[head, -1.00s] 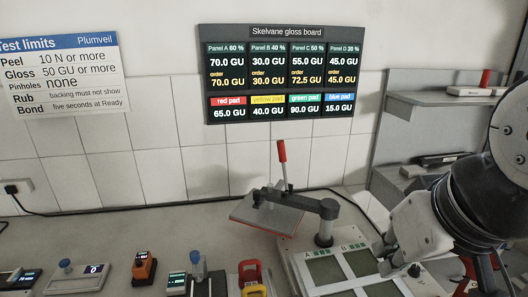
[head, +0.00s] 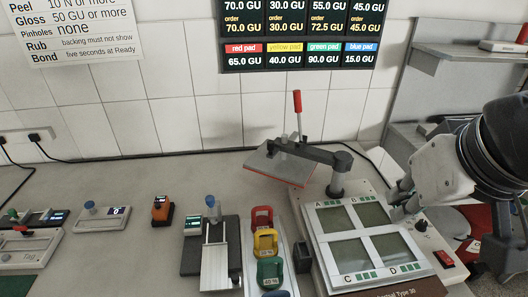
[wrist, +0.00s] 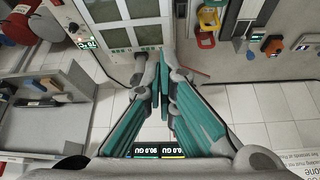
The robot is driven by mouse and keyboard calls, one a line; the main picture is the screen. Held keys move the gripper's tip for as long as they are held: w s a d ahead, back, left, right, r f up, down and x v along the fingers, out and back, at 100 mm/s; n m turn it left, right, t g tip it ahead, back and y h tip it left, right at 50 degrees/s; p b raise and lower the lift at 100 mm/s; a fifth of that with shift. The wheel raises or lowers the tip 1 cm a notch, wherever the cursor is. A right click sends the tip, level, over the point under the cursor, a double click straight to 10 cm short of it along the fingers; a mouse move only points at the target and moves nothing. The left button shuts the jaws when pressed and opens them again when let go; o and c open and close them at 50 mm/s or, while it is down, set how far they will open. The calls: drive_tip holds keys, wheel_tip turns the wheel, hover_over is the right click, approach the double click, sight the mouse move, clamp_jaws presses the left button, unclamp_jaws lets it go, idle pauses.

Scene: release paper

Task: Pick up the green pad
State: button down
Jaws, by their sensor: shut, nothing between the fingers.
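The green pad (head: 270,271) stands in the row of coloured pads in the head view, between the yellow pad (head: 266,242) and the blue pad (head: 275,294). The red pad (head: 262,217) is at the far end of the row. My gripper (head: 401,203) is to the right of the pads, above the right side of the four-panel press. In the wrist view my gripper (wrist: 160,55) shows its teal fingers together and empty. The red pad (wrist: 204,41) and yellow pad (wrist: 208,17) show there near the top; the green pad is at most a sliver at the edge.
The press (head: 335,240) with panels A to D lies between my gripper and the pads. Its arm with a red handle (head: 297,101) rises behind. A grey slide device (head: 212,258) stands left of the pads. Shelves (head: 470,60) are at the right. Open bench lies at the back left.

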drive_tip(key=c, duration=1.8)
unclamp_jaws()
drive_tip(key=shift+w, duration=0.1)
drive_tip(key=shift+o, duration=1.3)
drive_tip(key=w+a+f+n+g+y+b, duration=0.1)
drive_tip(key=w+a+f+n+g, duration=0.2)
drive_tip(key=w+a+f+n, duration=0.4)
drive_tip(key=shift+w+a+f+n, duration=0.2)
drive_tip(key=shift+w+f+n, duration=0.1)
drive_tip(key=shift+w+n, duration=0.8)
drive_tip(key=n+g+h, duration=0.1)
drive_tip(key=n+g, duration=0.2)
drive_tip(key=n, duration=0.7)
approach(270, 259)
wheel_tip(270, 259, down, 5)
drive_tip(key=shift+w+f+b, duration=0.1)
drive_tip(key=shift+f+b, duration=0.05)
drive_tip(key=shift+b, duration=0.25)
drive_tip(key=shift+s+f, duration=0.2)
drive_tip(key=shift+f, duration=2.45)
